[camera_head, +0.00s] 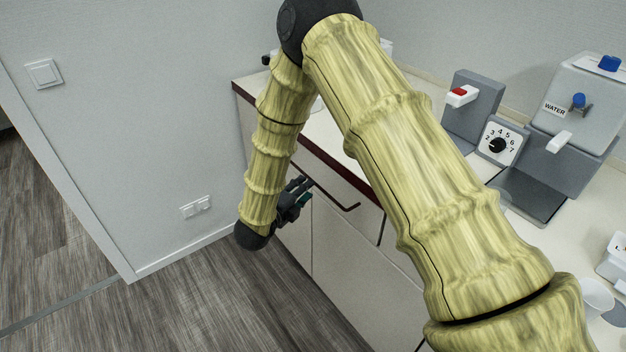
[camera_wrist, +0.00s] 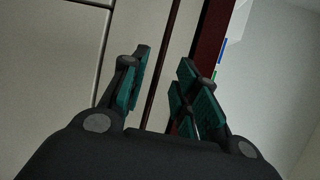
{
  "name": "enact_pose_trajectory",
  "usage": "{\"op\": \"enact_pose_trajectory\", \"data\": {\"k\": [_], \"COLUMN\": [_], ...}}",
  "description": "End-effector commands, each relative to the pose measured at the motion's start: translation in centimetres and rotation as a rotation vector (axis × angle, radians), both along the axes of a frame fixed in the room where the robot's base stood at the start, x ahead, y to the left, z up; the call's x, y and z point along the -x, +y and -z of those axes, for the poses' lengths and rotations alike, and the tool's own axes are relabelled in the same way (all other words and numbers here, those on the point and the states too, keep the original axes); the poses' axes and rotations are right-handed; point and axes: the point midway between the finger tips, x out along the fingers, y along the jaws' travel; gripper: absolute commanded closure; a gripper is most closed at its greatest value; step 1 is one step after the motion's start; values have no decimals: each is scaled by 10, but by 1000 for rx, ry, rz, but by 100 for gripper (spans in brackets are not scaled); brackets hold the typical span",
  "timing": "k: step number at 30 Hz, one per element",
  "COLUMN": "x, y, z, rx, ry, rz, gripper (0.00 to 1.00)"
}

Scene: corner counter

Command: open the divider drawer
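The drawer front (camera_head: 338,188) is a pale panel under the dark red counter edge, partly hidden by my arm. Its thin dark bar handle (camera_head: 347,207) shows just right of my gripper (camera_head: 297,197), which is at the cabinet front. In the wrist view, my gripper (camera_wrist: 164,75) is open, its teal-padded fingers apart. A dark bar, seemingly the handle (camera_wrist: 163,70), runs between the fingers in this view. I cannot tell whether it touches them. The drawer looks closed. Whether this is the divider drawer, and what it holds, cannot be seen.
The dark red counter edge (camera_wrist: 210,45) runs close beside the right finger. A grey coffee machine (camera_head: 574,120) with a water tank and a dial stands on the counter. A wall (camera_head: 130,110) is at the left; the wooden floor (camera_head: 220,295) below is clear.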

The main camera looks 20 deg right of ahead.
Motion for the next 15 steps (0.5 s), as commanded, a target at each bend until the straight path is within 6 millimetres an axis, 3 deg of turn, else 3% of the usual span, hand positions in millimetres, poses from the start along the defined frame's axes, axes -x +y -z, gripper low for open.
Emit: {"op": "enact_pose_trajectory", "data": {"k": [6, 15], "x": [-23, -39], "y": [-25, -42], "z": [5, 10], "rx": [2, 2], "ry": [-1, 1], "rz": [0, -1], "gripper": [70, 70]}}
